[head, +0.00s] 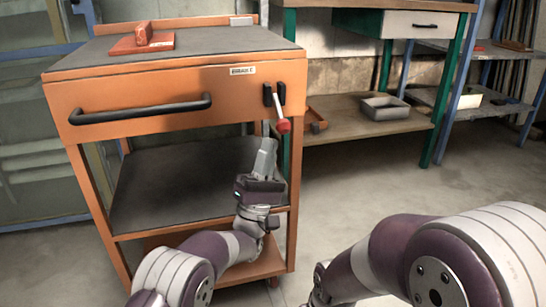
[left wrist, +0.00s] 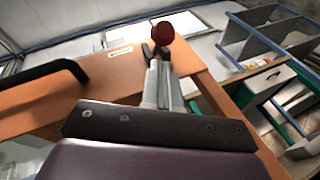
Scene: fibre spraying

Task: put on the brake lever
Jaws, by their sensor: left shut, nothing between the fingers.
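The brake lever (head: 280,112) is on the right end of the orange cart's front panel. It has a dark bracket and a red knob that hangs down and sticks out. My left gripper (head: 267,146) is shut and empty, just below and slightly left of the knob. In the left wrist view the red knob (left wrist: 166,31) shows just beyond my fingertips (left wrist: 161,64); I cannot tell whether they touch. My right arm comes in at the lower right of the head view, but its gripper is not clearly visible.
The orange cart (head: 180,78) has a black drawer handle (head: 140,110) left of the lever and a dark lower shelf. A red block on a plate (head: 142,40) lies on its top. A green-framed workbench (head: 350,130) with a metal tray (head: 385,107) stands behind right. Floor to the right is clear.

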